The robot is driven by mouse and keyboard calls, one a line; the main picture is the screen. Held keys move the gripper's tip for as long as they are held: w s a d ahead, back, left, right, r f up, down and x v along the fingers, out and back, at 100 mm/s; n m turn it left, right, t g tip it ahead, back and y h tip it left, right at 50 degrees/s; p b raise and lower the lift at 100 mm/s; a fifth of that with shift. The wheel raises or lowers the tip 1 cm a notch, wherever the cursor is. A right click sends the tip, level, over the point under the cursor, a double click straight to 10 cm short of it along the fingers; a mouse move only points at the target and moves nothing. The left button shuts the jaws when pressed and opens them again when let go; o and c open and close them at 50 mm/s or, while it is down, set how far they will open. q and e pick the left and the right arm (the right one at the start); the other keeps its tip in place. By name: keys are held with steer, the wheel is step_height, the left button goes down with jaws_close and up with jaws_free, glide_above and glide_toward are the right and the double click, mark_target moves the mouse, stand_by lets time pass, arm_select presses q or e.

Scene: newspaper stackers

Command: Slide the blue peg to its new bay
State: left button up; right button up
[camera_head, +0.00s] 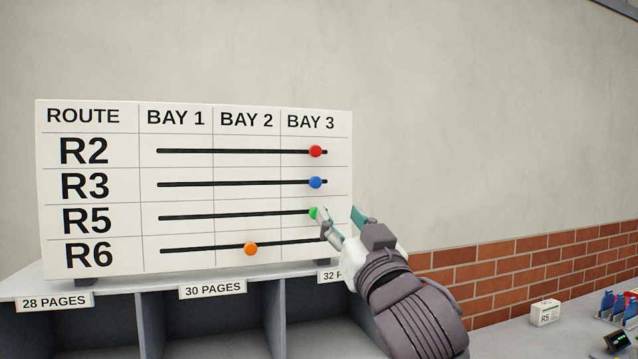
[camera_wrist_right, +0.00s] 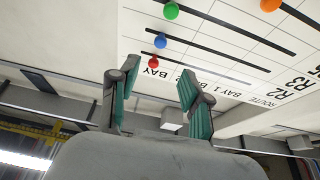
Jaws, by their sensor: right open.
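The blue peg (camera_head: 316,182) sits near the right end of the R3 slot, in the Bay 3 column of the white route board (camera_head: 100,200). My right gripper (camera_head: 341,214) is open and empty, at the board's right edge, lower than the blue peg and to its right. My left gripper is not in view.
The red peg (camera_head: 316,151) is in Bay 3 on R2, just above the blue peg. The orange peg (camera_head: 250,249) is in Bay 2 on R6. The R3 slot is clear left of the blue peg. Shelf compartments (camera_head: 210,325) stand below the board.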

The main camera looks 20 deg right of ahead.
mark_target(317, 183)
steer(key=p+x, duration=0.4)
steer(key=x, duration=0.7)
steer(key=shift+w+p, duration=0.1)
steer(key=shift+p, duration=0.3)
steer(key=shift+w+r, duration=0.1)
steer(key=shift+w, duration=0.3)
jaws_close()
